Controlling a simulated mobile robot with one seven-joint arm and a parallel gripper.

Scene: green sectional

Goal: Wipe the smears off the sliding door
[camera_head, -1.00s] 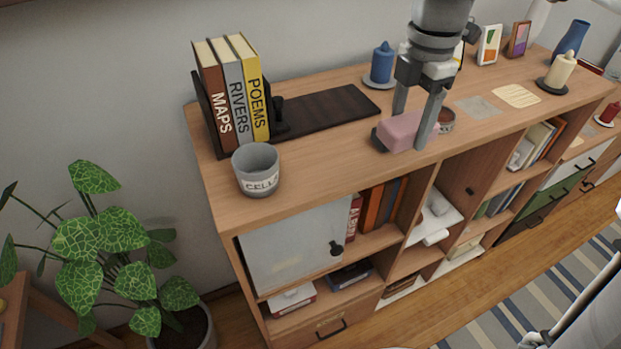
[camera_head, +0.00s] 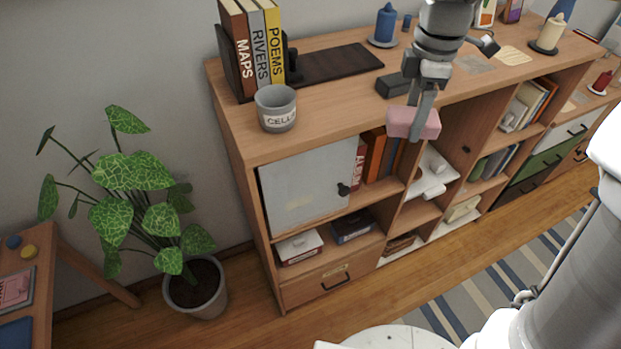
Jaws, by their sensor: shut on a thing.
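The sliding door (camera_head: 310,187) is a pale grey panel with a dark knob, covering the upper left compartment of the wooden shelf unit (camera_head: 240,128). Its surface looks cloudy; I cannot make out separate smears. My gripper (camera_head: 420,110) is shut on a pink block-shaped sponge (camera_head: 411,123). The sponge is in front of the unit's top edge, to the right of and above the door, and appears apart from it. The far finger is partly hidden.
On the top stand a grey cup (camera_head: 276,108) above the door, upright books (camera_head: 250,45), a dark mat (camera_head: 335,64), a dark block (camera_head: 393,86) and a blue candle (camera_head: 385,25). Open compartments with books lie right of the door. A potted plant (camera_head: 140,190) stands left.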

